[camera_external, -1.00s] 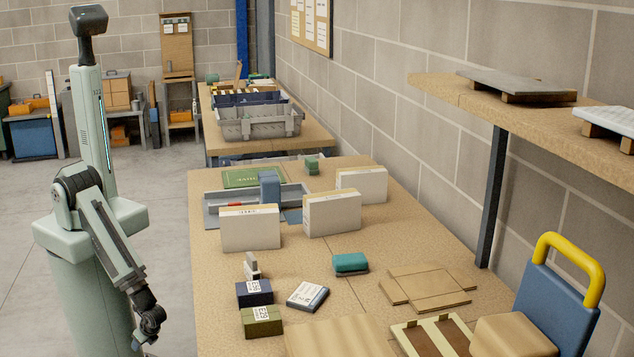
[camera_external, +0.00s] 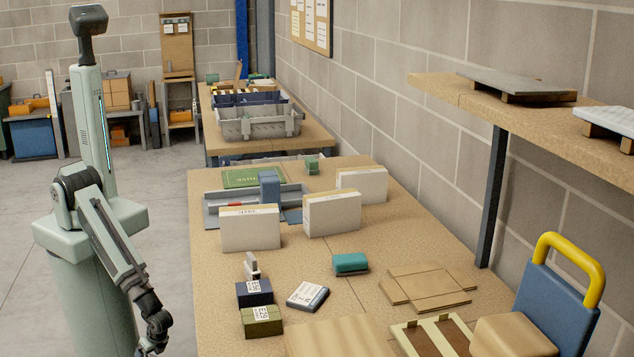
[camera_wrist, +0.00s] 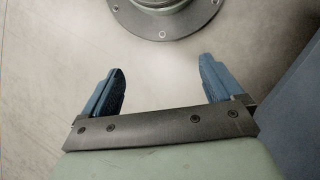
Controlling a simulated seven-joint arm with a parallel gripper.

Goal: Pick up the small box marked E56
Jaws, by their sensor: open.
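A small navy box (camera_external: 254,292) with a white label stands near the left edge of the workbench in the external view; its mark may read E56, but the print is too small to be sure. Beside it, nearer the camera, is an olive box (camera_external: 261,321), whose label seems to read E29. My gripper hangs left of the bench in the external view, low and partly cut off by the frame. In the wrist view my gripper (camera_wrist: 160,68) is open, with two blue fingers apart and only floor between them.
A flat white-labelled box (camera_external: 307,296), a small grey item (camera_external: 252,266) and a teal box (camera_external: 350,263) lie near the two boxes. Larger white cartons (camera_external: 249,229) stand farther back. Flattened cardboard (camera_external: 428,288) lies to the right. The bench edge lies between my gripper and the boxes.

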